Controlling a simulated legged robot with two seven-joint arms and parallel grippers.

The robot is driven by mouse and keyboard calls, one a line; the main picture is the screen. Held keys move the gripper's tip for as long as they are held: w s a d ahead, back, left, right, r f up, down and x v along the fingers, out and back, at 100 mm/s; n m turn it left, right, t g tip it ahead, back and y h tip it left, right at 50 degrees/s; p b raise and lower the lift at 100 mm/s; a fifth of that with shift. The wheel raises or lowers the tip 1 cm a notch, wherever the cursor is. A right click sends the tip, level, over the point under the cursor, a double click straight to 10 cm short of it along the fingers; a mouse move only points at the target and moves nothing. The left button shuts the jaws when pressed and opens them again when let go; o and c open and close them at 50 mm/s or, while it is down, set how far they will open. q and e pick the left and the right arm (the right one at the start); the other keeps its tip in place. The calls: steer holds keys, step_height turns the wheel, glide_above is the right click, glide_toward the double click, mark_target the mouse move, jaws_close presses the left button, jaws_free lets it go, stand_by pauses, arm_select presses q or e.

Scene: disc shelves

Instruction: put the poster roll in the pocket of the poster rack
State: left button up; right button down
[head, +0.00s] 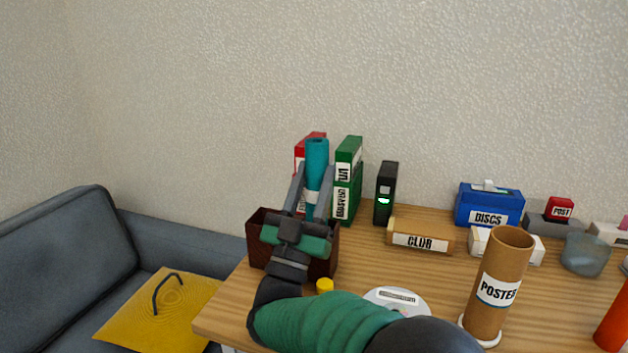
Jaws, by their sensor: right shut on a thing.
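The poster roll (317,155) is a teal cylinder with a pale band, upright in the head view. My right gripper (314,178) is shut on it, with one finger on each side. The roll is above or in front of the dark brown box (257,222) at the table's left end; its lower end is hidden by my gripper. A brown cardboard-coloured tube labelled POSTER (485,320), open at the top, stands on a white ring at the right front. It looks like the rack's pocket, and is well apart from the roll. My left gripper is out of view.
A black device (385,190), CLUB block (420,236), blue DISCS box (489,206) and glass bowl (584,254) line the back. A disc (412,299) and yellow cap (325,285) lie in front.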

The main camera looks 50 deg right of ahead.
steer(key=shift+f, duration=0.2)
steer(key=c, duration=0.9)
jaws_free()
steer(key=shift+c, duration=0.2)
steer(key=shift+r, duration=0.15)
steer(key=shift+a+r+p, duration=0.15)
steer(key=shift+r+p, duration=0.45)
steer(key=shift+p, duration=0.5)
steer(key=s+a+f+b, duration=0.1)
steer(key=s+a, duration=0.3)
steer(key=a, duration=0.8)
